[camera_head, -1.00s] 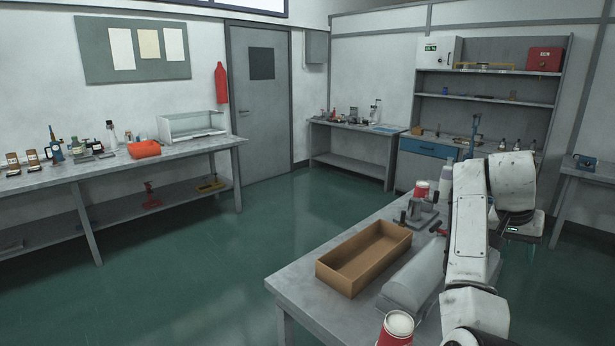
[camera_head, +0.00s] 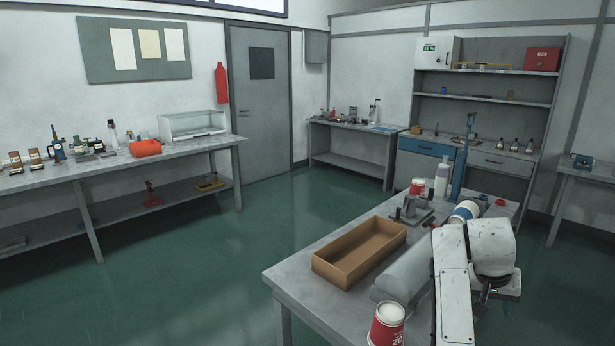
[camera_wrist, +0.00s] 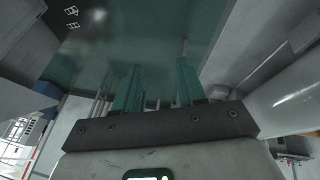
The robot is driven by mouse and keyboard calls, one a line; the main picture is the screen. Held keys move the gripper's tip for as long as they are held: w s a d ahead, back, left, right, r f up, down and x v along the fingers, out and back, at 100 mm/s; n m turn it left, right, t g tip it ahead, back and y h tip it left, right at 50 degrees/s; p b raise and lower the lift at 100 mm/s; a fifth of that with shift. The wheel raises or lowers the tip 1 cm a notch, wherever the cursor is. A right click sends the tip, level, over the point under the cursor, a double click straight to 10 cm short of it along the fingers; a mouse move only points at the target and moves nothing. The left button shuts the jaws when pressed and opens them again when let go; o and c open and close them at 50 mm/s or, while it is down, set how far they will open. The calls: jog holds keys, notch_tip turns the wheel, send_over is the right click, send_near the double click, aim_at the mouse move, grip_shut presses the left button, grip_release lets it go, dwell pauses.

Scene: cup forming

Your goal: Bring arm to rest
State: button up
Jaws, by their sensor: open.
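My arm, white and worn, rises at the lower right of the head view and bends over the right side of the near table (camera_head: 300,292). My gripper (camera_head: 484,305) hangs at the arm's end, small and dark in the head view. In the wrist view my gripper (camera_wrist: 158,85) shows two teal fingers standing apart with nothing between them. The green floor lies beyond the fingers there. Part of the table behind the arm is hidden.
The near table carries an empty brown tray (camera_head: 330,268), a grey rounded cover (camera_head: 404,272), a red-and-white cup (camera_head: 386,324), a metal fixture (camera_head: 412,212), a white bottle (camera_head: 441,180) and a blue stand (camera_head: 462,165). The floor (camera_head: 230,260) left of the table is clear.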

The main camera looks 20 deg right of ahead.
jog(key=s+a+f+n+t+y, duration=0.1)
jog(key=s+a+f+n, duration=0.2)
jog(key=s+a+f, duration=0.35)
jog(key=s+a+f+n+y, duration=0.15)
jog(key=s+a+f, duration=0.25)
jog(key=a+f, duration=0.5)
jog(key=s+a+f+n+y, duration=0.1)
jog(key=s+a+f+n, duration=0.1)
jog(key=s+a, duration=0.5)
jog(key=s+a+f+n+y, duration=0.1)
jog(key=s+a+f+n, duration=0.1)
jog(key=s+a, duration=0.5)
jog(key=shift+s+n, duration=0.3)
jog(key=shift+n, duration=0.55)
